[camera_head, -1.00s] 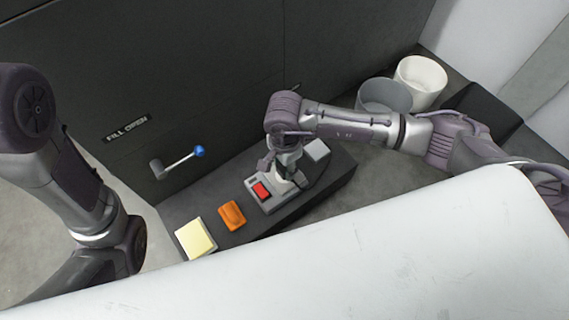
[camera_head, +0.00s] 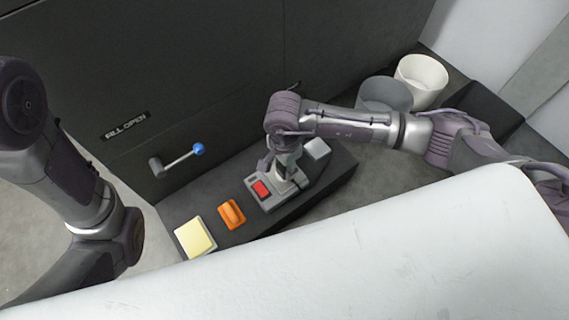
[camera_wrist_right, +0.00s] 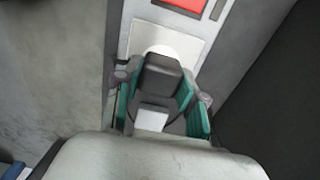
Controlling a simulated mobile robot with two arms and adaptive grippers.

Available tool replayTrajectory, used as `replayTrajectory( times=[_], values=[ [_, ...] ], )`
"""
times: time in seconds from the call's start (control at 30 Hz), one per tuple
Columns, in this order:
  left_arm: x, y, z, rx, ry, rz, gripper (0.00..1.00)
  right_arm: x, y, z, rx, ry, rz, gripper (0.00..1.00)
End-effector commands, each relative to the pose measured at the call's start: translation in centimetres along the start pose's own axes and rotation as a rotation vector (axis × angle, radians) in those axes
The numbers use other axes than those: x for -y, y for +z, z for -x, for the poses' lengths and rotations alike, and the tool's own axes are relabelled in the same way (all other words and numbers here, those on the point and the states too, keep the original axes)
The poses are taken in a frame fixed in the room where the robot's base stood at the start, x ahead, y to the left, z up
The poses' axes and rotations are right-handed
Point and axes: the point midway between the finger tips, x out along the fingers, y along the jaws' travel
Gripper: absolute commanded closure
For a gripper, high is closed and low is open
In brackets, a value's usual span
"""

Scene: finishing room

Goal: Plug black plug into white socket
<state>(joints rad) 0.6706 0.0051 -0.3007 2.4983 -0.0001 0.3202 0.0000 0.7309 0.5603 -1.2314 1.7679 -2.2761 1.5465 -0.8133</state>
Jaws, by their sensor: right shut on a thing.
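My right gripper (camera_head: 285,172) points down over a grey panel (camera_head: 271,203) with a red switch. In the right wrist view, its green-padded fingers (camera_wrist_right: 161,92) are shut on the black plug (camera_wrist_right: 162,73). The white socket (camera_wrist_right: 162,50) shows as a pale rounded edge just beyond the plug, on a light plate. The plug covers most of the socket, and I cannot tell whether they touch. In the head view the gripper hides the plug and socket. My left arm stands at the left; its gripper is out of view.
The dark bench (camera_head: 320,187) also carries an orange item (camera_head: 231,214), a yellow pad (camera_head: 194,237) and a grey block (camera_head: 317,148). A blue-knobbed lever (camera_head: 199,149) juts from the dark wall. Grey (camera_head: 384,94) and white (camera_head: 421,80) buckets stand at the back right.

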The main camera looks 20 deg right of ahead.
Motion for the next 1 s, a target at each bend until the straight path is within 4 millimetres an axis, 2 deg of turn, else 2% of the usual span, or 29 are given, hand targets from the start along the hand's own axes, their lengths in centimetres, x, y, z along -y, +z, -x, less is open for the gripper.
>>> replayTrajectory(
  times=[0.57,0.6,0.7,1.0],
  values=[
    [0.00,0.06,0.51,0.009,-0.004,0.001,0.60,0.01,0.00,-0.43,0.000,0.000,0.000,1.00],
    [0.00,0.07,0.49,0.010,-0.004,0.001,0.60,0.01,0.01,-0.43,0.000,-0.001,0.000,0.61],
    [0.01,0.13,0.44,0.011,-0.004,0.001,0.60,0.01,0.01,-0.38,0.000,0.000,0.000,0.76],
    [-0.01,0.06,0.25,0.004,-0.002,0.000,0.60,0.00,0.01,-0.38,0.000,0.000,0.000,0.76]
  ],
)
